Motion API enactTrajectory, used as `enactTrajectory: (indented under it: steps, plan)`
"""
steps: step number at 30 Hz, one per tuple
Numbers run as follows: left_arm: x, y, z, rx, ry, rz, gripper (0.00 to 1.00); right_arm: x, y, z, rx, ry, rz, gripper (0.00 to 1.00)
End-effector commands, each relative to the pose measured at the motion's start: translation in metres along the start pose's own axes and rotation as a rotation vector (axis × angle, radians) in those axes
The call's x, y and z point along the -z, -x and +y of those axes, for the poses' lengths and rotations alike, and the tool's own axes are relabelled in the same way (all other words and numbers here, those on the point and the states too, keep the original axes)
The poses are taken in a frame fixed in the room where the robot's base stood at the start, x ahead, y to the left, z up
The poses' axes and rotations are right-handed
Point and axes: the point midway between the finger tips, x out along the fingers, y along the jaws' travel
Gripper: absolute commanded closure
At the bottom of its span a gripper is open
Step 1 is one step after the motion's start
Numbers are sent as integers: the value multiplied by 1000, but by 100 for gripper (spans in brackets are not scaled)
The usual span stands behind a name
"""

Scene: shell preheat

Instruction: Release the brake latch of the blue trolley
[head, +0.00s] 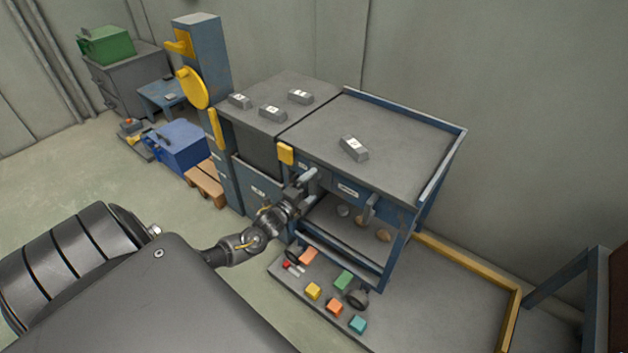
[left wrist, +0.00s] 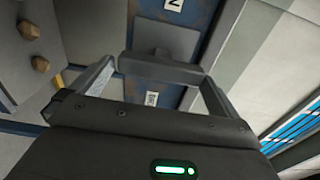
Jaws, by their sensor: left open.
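The blue trolley (head: 380,130) has a blue frame, a flat grey top and a lower shelf, and stands right of centre in the head view. My left gripper (head: 307,180) is at its near left front, below the top's edge. In the left wrist view the open jaws (left wrist: 160,68) face a blue panel (left wrist: 150,95) with a grey plate (left wrist: 165,38) and small white labels. A grey bar shows across the jaw gap; I cannot tell whether it is touched. I cannot make out the brake latch for certain. My right gripper is not in view.
A grey metal bar (head: 354,149) lies on the trolley top. A grey-topped cabinet (head: 262,95) with several bars adjoins it on the left. Coloured blocks (head: 343,280) lie on a low grey platform (head: 440,310) below. A blue box (head: 182,147) stands on the floor further left.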

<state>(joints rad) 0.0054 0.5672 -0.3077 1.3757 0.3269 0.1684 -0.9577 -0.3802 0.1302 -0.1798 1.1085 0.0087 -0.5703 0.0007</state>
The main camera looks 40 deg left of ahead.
Motion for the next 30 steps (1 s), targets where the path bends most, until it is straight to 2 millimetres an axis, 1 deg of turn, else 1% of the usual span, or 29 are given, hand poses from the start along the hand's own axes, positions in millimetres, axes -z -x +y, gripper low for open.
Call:
enactTrajectory:
  steps: [1, 6, 9, 12, 15, 18, 30]
  plan:
    - [0, 12, 1, -4, -1, 1, 0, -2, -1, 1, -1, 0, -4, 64]
    - [0, 46, 0, -2, 0, 1, 0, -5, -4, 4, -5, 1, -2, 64]
    - [0, 63, 0, -2, 0, 1, 0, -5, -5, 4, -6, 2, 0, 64]
    - [0, 75, 0, -2, -1, 1, 0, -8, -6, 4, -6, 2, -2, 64]
    - [0, 82, 0, -1, 0, 1, 0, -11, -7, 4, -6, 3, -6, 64]
    - [0, 84, 0, 0, -1, 0, 0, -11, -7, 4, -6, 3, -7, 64]
    - [0, 84, 0, 1, 0, 0, 0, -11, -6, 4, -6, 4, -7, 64]
